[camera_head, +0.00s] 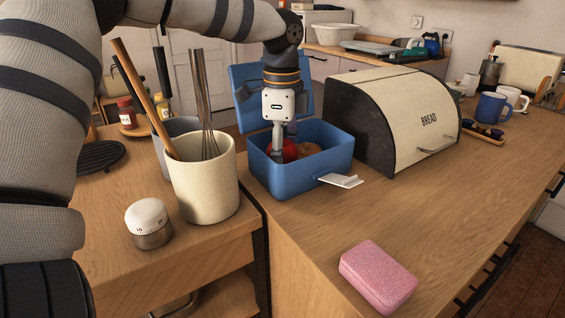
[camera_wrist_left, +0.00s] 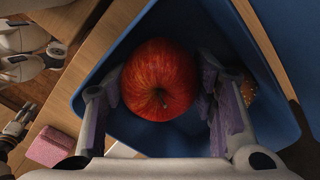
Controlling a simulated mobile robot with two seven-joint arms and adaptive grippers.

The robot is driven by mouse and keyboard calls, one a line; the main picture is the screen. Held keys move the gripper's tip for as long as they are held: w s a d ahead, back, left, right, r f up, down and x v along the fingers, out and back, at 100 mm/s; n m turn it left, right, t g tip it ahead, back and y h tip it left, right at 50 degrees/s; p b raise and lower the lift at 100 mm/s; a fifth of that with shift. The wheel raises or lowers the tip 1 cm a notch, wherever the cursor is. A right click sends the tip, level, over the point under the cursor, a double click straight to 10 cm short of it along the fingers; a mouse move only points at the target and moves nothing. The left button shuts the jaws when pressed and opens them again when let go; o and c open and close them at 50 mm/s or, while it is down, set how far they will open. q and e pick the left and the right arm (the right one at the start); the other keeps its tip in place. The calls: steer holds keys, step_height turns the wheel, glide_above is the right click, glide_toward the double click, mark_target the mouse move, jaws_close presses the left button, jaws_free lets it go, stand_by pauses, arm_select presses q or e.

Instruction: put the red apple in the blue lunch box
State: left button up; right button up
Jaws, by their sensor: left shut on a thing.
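The blue lunch box (camera_head: 318,168) stands open on the counter, its lid raised behind it. The red apple (camera_head: 290,151) is inside the box at its left part, low between the walls; it also shows in the left wrist view (camera_wrist_left: 160,80). My left gripper (camera_head: 283,150) reaches down into the box and is shut on the apple, with a finger on each side in the left wrist view (camera_wrist_left: 160,95). The apple's underside is hidden, so I cannot tell whether it touches the box floor. A brown round thing (camera_head: 308,149) lies beside it in the box. My right gripper is not clearly visible in the head view.
A bread box (camera_head: 400,115) stands close to the right of the lunch box. A utensil crock (camera_head: 205,180) with a whisk and a kitchen timer (camera_head: 149,223) are at the left. A pink sponge (camera_head: 378,277) lies in front. The counter at right front is clear.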

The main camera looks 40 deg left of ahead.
arm_select(q)
steer(key=shift+d+f, duration=0.2)
steer(key=shift+f, duration=0.9)
steer(key=shift+f, duration=0.1)
steer(key=o, duration=1)
steer(key=shift+c, duration=0.2)
step_height(320, 180, up, 12)
steer(key=shift+r, duration=0.15)
